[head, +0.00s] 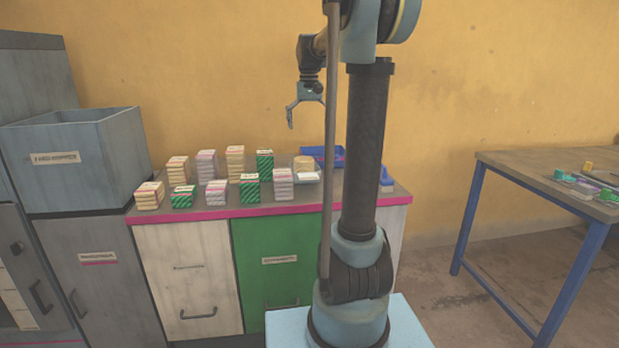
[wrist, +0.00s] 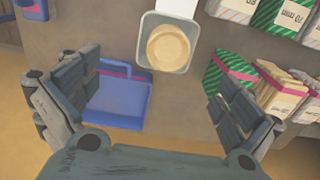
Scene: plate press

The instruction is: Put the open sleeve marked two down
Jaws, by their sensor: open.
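My gripper (head: 306,113) is open and empty, raised above the counter's right part. In the wrist view its open fingers (wrist: 150,88) spread over a blue tray and bare counter, with nothing between them. Several banded, labelled sleeves stand in two rows on the counter. They include a green striped one (head: 265,165), also in the wrist view (wrist: 232,72), and a cream one (head: 235,160), which shows beside it (wrist: 282,95). A short green one (head: 182,198) stands in the front row. I cannot read a mark two on any sleeve or tell which is open.
A scale (wrist: 182,63) holds a round tan stack (wrist: 172,47). Behind it lies a blue tray (head: 337,155), also under my gripper (wrist: 118,100). A grey bin (head: 75,165) stands left of the counter (head: 230,209). A blue-legged table (head: 520,162) with small items is at right.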

